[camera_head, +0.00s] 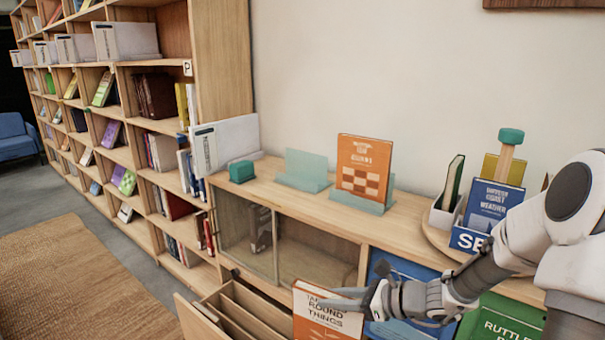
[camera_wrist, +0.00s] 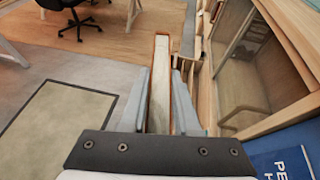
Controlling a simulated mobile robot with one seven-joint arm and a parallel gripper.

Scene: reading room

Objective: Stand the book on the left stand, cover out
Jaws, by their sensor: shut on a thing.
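My gripper (camera_head: 362,298) is shut on an orange and white book (camera_head: 322,318), titled partly "Round Things". It holds the book in front of the low cabinet, below its top; the lower part is cut off by the picture edge. In the wrist view, the book's pale page edge (camera_wrist: 161,85) with orange cover edges lies between the grey fingers (camera_wrist: 161,100). The left stand (camera_head: 306,167), pale teal and see-through, stands empty on the cabinet top. The right stand (camera_head: 350,203) bears another orange book (camera_head: 363,165) with a checked pattern, cover facing out.
A teal block (camera_head: 241,171) and a white file box (camera_head: 225,143) stand left of the left stand. At the right, a round wooden tray (camera_head: 432,236) bears several books. An open drawer (camera_head: 245,318) juts out below the cabinet's glass doors (camera_head: 312,252). A full bookcase lines the left.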

